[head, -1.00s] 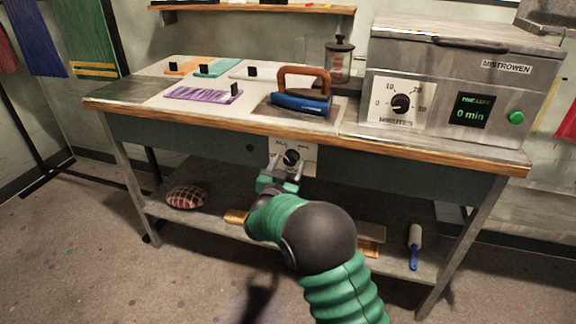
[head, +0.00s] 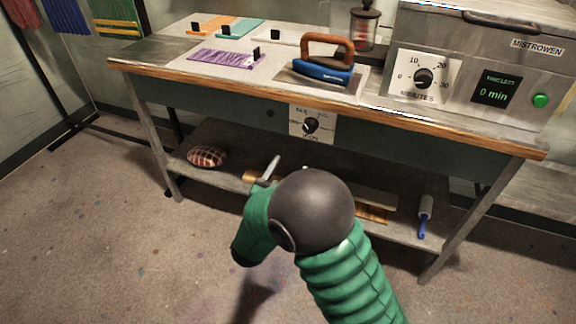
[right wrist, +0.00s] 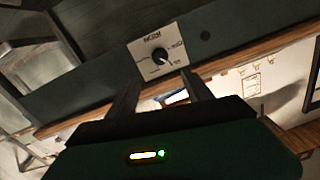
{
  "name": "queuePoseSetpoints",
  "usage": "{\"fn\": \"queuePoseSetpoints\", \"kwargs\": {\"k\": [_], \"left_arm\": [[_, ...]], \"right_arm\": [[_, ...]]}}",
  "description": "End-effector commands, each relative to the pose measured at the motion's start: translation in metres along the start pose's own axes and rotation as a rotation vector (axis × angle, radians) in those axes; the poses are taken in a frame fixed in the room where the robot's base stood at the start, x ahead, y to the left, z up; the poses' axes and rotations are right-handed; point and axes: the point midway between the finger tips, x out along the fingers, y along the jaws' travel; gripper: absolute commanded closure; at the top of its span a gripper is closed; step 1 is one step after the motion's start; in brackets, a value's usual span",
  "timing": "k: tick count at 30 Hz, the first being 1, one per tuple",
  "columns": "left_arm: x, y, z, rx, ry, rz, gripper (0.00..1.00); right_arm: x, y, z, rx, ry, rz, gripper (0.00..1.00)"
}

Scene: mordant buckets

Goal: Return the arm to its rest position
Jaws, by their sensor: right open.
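My right arm comes up from the bottom of the head view. Its right gripper (head: 286,168) is partly hidden behind my dark round joint. It is in front of and below the white dial panel (head: 325,128) on the table front, apart from it. In the right wrist view the two dark fingers (right wrist: 163,92) are spread with nothing between them. The dial panel (right wrist: 144,60) with its black knob is beyond them in that view. My left gripper is not in view.
The workbench (head: 180,80) carries a blue iron (head: 322,72) with a brown handle, a purple cloth sample (head: 220,56) and a metal timer box (head: 440,45) reading 0 min. The lower shelf (head: 225,178) holds a checked cushion (head: 207,156) and a blue-handled roller (head: 424,215). Floor is clear at left.

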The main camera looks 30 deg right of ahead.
Motion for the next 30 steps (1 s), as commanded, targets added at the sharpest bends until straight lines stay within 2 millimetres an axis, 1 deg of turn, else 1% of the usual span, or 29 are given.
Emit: {"fn": "queuePoseSetpoints", "kwargs": {"k": [3,14,17,19,20,22,23,24,25,26,27,29,30], "left_arm": [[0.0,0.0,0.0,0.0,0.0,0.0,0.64],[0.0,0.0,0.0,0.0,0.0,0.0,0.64],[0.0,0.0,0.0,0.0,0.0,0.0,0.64],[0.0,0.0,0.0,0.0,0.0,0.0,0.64],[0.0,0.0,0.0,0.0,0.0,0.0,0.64],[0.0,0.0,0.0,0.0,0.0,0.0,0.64],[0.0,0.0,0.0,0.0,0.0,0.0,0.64],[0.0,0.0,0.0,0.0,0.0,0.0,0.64],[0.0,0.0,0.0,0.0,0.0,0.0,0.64],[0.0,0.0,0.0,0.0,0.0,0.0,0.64],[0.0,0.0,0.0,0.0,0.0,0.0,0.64],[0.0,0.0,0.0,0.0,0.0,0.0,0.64],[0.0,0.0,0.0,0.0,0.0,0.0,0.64]], "right_arm": [[-0.003,0.0,0.0,-0.001,0.001,0.0,0.41],[-0.002,0.0,0.001,0.0,-0.004,-0.003,0.41],[0.0,-0.01,0.008,0.008,-0.075,-0.062,0.41],[-0.003,-0.024,0.022,0.009,-0.195,-0.16,0.41],[-0.008,-0.031,0.03,0.001,-0.264,-0.215,0.41],[-0.029,-0.043,0.051,-0.04,-0.447,-0.349,0.41],[-0.042,-0.044,0.061,-0.07,-0.528,-0.401,0.41],[-0.06,-0.041,0.073,-0.116,-0.63,-0.461,0.41],[-0.074,-0.036,0.081,-0.153,-0.702,-0.498,0.41],[-0.088,-0.03,0.087,-0.194,-0.768,-0.529,0.41],[-0.105,-0.019,0.095,-0.25,-0.85,-0.563,0.41],[-0.13,0.002,0.104,-0.335,-0.962,-0.597,0.41],[-0.145,0.018,0.109,-0.393,-1.029,-0.61,0.41]]}}
